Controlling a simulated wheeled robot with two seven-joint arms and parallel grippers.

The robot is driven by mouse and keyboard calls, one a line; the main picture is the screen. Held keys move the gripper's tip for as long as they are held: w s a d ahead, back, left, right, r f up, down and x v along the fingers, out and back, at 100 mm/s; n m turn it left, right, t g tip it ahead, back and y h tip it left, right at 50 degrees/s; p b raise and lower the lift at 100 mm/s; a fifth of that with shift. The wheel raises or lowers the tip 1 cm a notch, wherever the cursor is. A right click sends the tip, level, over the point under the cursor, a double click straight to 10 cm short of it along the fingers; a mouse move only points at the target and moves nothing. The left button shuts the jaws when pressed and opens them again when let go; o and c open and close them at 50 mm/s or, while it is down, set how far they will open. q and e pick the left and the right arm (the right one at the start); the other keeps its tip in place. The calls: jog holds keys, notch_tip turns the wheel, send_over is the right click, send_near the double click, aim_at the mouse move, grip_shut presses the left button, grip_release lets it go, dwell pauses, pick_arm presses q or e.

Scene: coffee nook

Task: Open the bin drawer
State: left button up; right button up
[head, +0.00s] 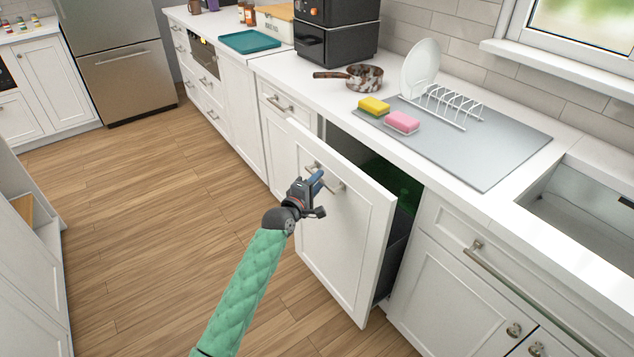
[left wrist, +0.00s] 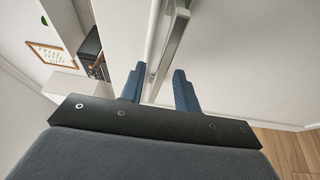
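The bin drawer (head: 350,225) has a white panel front and stands partly pulled out from under the counter. A dark bin and something green (head: 405,190) show in the gap behind its front. Its metal bar handle (head: 338,186) is near the top of the front. My left gripper (head: 318,183) is at this handle. In the left wrist view, its two blue fingers (left wrist: 160,82) are spread, with the handle bar (left wrist: 172,48) running between them and visible space around it. My right gripper is in neither view.
The counter above holds a grey mat (head: 480,150) with a dish rack, a plate and two sponges, plus a pan (head: 362,77). A sink (head: 590,215) is at the right. The wooden floor (head: 150,220) left of the drawer is clear.

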pick_arm(q)
grip_shut()
